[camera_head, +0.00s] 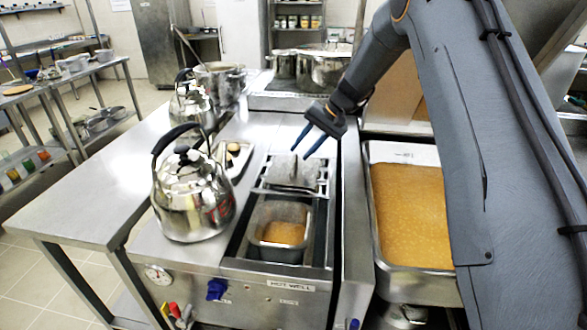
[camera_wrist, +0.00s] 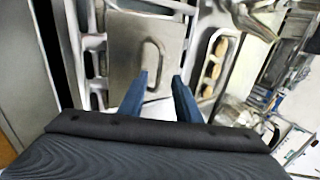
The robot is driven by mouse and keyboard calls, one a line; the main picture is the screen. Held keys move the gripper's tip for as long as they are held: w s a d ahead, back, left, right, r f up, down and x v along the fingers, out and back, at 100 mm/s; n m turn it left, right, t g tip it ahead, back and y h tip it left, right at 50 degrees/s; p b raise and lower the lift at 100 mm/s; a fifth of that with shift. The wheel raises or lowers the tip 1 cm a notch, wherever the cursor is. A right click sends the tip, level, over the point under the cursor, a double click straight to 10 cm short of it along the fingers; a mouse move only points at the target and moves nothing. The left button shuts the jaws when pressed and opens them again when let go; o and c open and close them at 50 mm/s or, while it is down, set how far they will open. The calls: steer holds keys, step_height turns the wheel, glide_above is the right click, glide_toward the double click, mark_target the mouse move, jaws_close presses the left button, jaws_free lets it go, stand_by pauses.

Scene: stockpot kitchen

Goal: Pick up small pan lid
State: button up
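The small pan lid (camera_head: 283,178) is a flat grey metal rectangle with an upright loop handle. It lies on the hot well behind an open pan of orange-brown food (camera_head: 283,232). In the wrist view the lid (camera_wrist: 125,45) shows at top centre-left with its handle (camera_wrist: 153,48). My gripper (camera_head: 299,154) is open and empty, with its two blue fingers pointing down just above the lid. In the wrist view my gripper (camera_wrist: 160,75) has the near end of the handle between its fingers, closer to the left one. I cannot tell the exact height gap.
A shiny kettle (camera_head: 190,200) stands left of the hot well, with another kettle (camera_head: 190,103) behind it. A small tray with food pieces (camera_head: 240,150) lies between kettle and lid. A large pan of yellow food (camera_head: 412,215) is on the right. Pots (camera_head: 325,68) stand behind.

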mark_target(295, 158)
steer(key=shift+p+x, duration=0.6)
steer(key=shift+x, duration=1.2)
steer(key=shift+s, duration=0.15)
jaws_close()
